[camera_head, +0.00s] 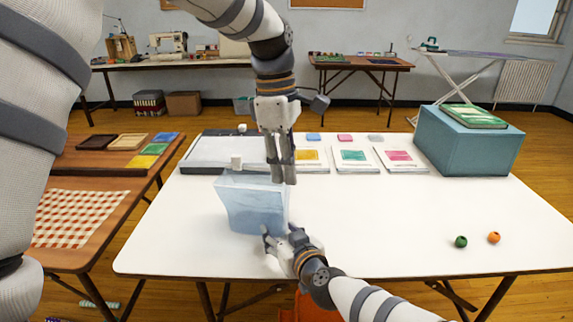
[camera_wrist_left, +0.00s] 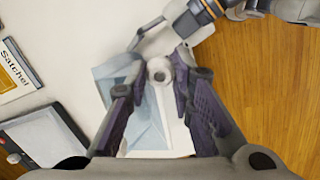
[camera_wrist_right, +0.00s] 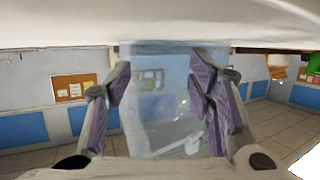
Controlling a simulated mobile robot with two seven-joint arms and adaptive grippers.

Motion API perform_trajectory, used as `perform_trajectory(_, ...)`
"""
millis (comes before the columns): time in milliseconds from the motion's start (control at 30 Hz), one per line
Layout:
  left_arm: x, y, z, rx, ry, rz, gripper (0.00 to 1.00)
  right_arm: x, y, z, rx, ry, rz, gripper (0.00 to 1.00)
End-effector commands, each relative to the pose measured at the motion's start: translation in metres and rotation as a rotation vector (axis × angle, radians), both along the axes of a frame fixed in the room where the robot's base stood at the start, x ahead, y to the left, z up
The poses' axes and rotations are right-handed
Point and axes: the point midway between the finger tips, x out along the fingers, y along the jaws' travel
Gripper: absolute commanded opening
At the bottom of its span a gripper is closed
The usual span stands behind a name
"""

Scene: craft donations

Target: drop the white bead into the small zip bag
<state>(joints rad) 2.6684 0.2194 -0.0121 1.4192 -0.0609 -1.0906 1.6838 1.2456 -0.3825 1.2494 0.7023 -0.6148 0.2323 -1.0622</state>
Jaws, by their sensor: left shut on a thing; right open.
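The small zip bag (camera_head: 250,205) is translucent pale blue and stands upright on the white table. My left gripper (camera_head: 284,181) points down at the bag's upper right edge. In the left wrist view, the white bead (camera_wrist_left: 159,71) is held between its fingertips, above or beside the bag (camera_wrist_left: 115,90); I cannot tell if it is over the opening. The bead is hidden in the head view. My right gripper (camera_head: 270,238) is low at the bag's front right. In the right wrist view, its open fingers stand either side of the bag (camera_wrist_right: 160,105).
A green bead (camera_head: 461,242) and an orange bead (camera_head: 494,238) lie at the table's right. Several cards with coloured patches (camera_head: 354,158) lie behind. A teal box (camera_head: 468,145) stands at the back right. A grey and white board (camera_head: 215,150) lies behind the bag.

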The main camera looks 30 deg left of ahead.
Motion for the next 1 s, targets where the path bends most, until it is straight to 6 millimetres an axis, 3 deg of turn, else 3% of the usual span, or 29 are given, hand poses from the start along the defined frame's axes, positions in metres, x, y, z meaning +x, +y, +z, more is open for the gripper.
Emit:
perform_trajectory(33, 0.0000, 0.0000, 0.0000, 0.000, 0.000, 0.000, 0.12, 0.0002, -0.0001, 0.0000, 0.000, 0.000, 0.000, 0.30)
perform_trajectory(167, 0.0000, 0.0000, 0.0000, 0.000, 0.000, 0.000, 0.12, 0.0001, -0.0002, 0.0001, 0.000, 0.000, 0.000, 0.00)
perform_trajectory(367, 0.0000, 0.0000, 0.0000, 0.000, 0.000, 0.000, 0.12, 0.0001, -0.0002, 0.0001, 0.000, 0.000, 0.000, 0.00)
perform_trajectory(667, 0.0000, 0.0000, 0.0000, 0.000, 0.000, 0.000, 0.12, 0.0001, -0.0002, 0.0001, 0.000, 0.000, 0.000, 0.64)
perform_trajectory(1000, 0.0001, 0.0008, -0.0001, 0.000, 0.000, 0.000, 0.12, 0.0001, -0.0001, -0.0001, 0.000, 0.000, 0.000, 0.67)
